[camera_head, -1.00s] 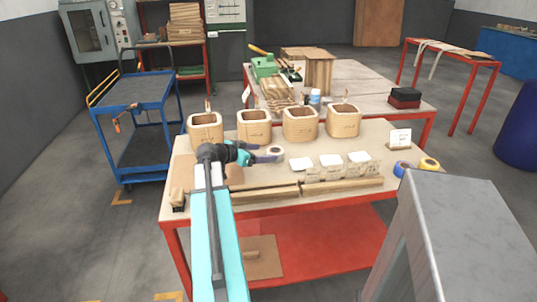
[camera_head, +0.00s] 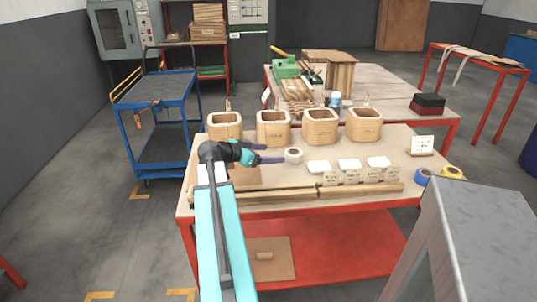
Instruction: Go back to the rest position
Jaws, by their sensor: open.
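My gripper (camera_head: 272,154) is open over the left part of the near red-framed table (camera_head: 212,192). Its dark fingers point right, towards a roll of white tape (camera_head: 293,155) that sits just beyond the tips. I see nothing between the fingers. Whether the gripper touches the table cannot be told. Several wooden coil formers stand in a row behind it, among them the leftmost coil (camera_head: 224,125) and the rightmost coil (camera_head: 364,124). My turquoise arm reaches up from the bottom of the view and hides part of the table's left end.
A blue tape roll (camera_head: 422,176) and a yellow one (camera_head: 451,172) lie at the right. A blue trolley (camera_head: 157,110) stands left.

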